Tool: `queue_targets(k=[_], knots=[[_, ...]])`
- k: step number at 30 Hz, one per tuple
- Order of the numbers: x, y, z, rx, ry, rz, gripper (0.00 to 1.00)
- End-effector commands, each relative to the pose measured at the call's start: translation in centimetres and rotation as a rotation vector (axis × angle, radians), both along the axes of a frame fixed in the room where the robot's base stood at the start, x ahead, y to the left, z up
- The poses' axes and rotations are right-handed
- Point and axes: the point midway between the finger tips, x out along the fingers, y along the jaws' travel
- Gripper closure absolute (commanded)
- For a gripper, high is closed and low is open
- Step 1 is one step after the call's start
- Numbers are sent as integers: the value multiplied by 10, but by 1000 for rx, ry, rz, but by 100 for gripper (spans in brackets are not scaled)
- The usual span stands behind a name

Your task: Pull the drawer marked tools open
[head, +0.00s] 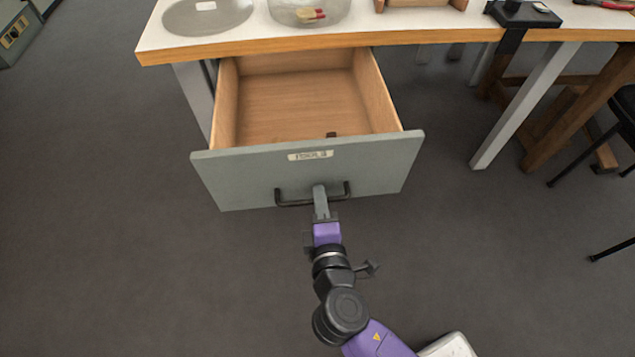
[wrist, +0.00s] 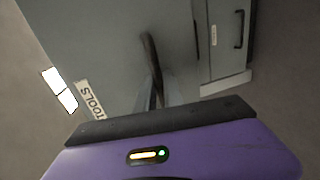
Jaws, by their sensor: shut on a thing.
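The drawer (head: 390,157) has a grey front with a label (head: 311,155) near its top edge; the label reads TOOLS in the wrist view (wrist: 90,99). The drawer stands well out from under the table, and its wooden inside shows. A small dark item (head: 331,135) lies inside near the front panel. A dark bar handle (head: 290,203) is on the front. My gripper (head: 320,190) is shut on the handle at its middle; the handle also shows in the wrist view (wrist: 149,45). The fingers partly hide the handle there.
The white table (head: 360,20) with a wooden edge is above the drawer. It bears a grey oval dish (head: 207,14), a clear bowl (head: 300,22) and a black clamp (head: 522,14). A table leg (head: 520,110) stands right of the drawer.

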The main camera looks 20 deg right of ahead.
Motion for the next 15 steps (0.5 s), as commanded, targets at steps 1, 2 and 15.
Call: queue_targets(k=[1, 2, 15], knots=[[-4, 2, -1, 0, 2, 1, 100], [-5, 2, -1, 1, 2, 1, 100], [-9, 4, -1, 1, 2, 1, 100]])
